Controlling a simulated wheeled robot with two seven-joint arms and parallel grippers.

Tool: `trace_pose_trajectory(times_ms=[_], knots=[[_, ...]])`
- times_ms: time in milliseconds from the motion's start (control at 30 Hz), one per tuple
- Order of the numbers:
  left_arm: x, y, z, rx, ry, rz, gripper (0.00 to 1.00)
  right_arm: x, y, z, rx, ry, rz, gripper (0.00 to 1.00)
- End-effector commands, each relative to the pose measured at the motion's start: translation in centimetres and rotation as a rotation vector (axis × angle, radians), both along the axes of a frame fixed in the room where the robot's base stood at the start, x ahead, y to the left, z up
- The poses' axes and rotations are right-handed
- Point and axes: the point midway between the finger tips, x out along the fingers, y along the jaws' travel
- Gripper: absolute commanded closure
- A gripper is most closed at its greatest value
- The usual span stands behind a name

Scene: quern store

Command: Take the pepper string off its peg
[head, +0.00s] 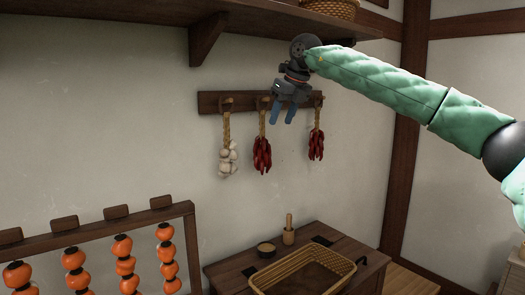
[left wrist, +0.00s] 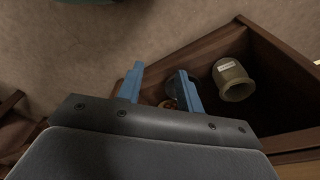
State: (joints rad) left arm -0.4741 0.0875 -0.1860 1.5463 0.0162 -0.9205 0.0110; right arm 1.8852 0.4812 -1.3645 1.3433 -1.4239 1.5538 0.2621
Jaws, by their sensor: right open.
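Two red pepper strings hang on the dark wooden peg rail (head: 244,101) on the wall in the head view. One pepper string (head: 262,155) hangs from the middle peg, and the other pepper string (head: 316,146) hangs from the right peg. A white garlic string (head: 228,158) hangs from the left peg. My right gripper (head: 283,122) is open and empty, its blue fingers pointing down in front of the rail between the two pepper strings. My left gripper (left wrist: 160,70) shows only in the left wrist view; its blue fingers are apart with nothing visibly held.
A wooden shelf (head: 250,15) juts out above the rail. Below stands a chest with a woven tray (head: 262,281), a small bowl (head: 266,248) and a wooden pestle (head: 289,232). An orange fruit rack (head: 90,232) stands left. A labelled pot (left wrist: 232,78) sits near my left gripper.

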Motion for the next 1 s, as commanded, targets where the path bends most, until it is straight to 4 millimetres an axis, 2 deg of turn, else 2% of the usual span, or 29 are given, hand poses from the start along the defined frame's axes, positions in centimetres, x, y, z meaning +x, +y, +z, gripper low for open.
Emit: trace_pose_trajectory(times_ms=[100,200,700,1000], knots=[[-0.2,0.0,-0.4,0.0,0.002,0.0,0.64,0.1,-1.6,1.5,-0.042,-0.008,-0.031,0.55],[-0.4,0.1,-0.8,0.001,0.001,-0.001,0.64,0.3,-1.9,2.1,-0.055,-0.011,-0.042,0.55],[-2.2,2.1,-6.4,0.02,-0.035,-0.013,0.64,5.0,1.6,2.2,-0.054,-0.009,-0.041,0.55],[-3.0,2.7,-7.9,0.023,-0.048,-0.017,0.64,6.2,2.4,2.0,-0.054,-0.009,-0.041,0.55]])
